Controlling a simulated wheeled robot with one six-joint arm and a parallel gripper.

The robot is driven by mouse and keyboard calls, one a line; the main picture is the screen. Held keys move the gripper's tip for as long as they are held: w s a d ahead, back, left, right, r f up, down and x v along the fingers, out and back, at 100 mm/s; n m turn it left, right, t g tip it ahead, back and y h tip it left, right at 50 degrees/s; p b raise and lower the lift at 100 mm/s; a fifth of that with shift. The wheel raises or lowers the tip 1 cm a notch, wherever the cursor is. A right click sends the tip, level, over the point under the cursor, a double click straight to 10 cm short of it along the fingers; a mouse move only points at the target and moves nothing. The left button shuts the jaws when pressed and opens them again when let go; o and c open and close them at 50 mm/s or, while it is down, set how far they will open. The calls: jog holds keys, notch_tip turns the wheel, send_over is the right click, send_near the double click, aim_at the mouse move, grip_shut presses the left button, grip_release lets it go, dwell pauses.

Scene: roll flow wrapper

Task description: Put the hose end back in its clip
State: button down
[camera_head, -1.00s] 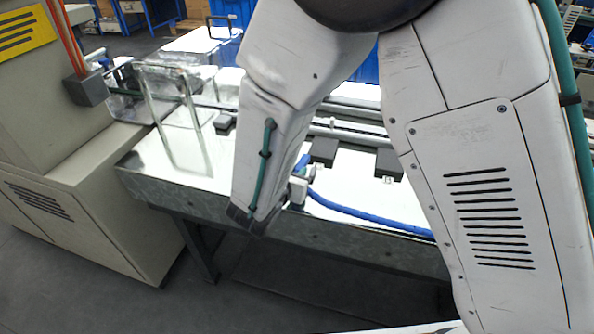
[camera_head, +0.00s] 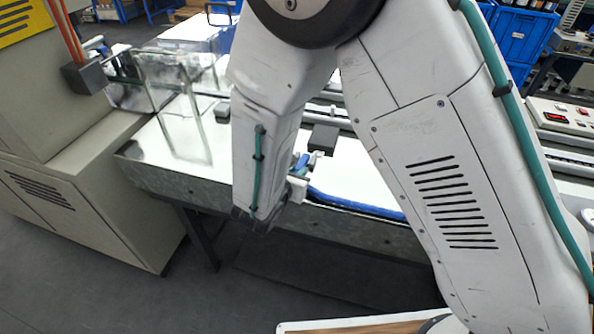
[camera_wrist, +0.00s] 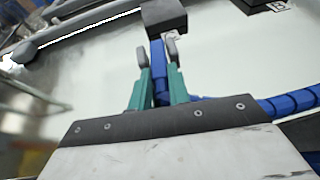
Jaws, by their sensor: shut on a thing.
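My gripper (camera_wrist: 158,75) is shut on the blue hose end (camera_wrist: 157,56), which sits between its two fingers in the wrist view. The blue hose (camera_wrist: 292,102) trails off to the right there. In the head view the hose (camera_head: 360,207) lies along the near edge of the table, and the hose end (camera_head: 302,162) shows beside my gripper (camera_head: 306,166). A dark block (camera_wrist: 163,15) lies just past the fingertips in the wrist view. I cannot tell whether the hose end touches it. I cannot make out the clip for certain.
The shiny machine table (camera_head: 165,170) has bare room at its left. A clear guard (camera_head: 172,100) stands on it, next to a beige cabinet (camera_head: 90,215). Blue crates (camera_head: 522,35) stand at the back right.

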jog(key=shift+f, duration=0.4)
jog(key=c, duration=1.2)
grip_release()
jog(key=shift+c, duration=0.2)
jog(key=v, duration=0.7)
jog(key=shift+s, duration=0.35)
jog(key=shift+a+r, duration=0.1)
jog(key=shift+r, duration=0.05)
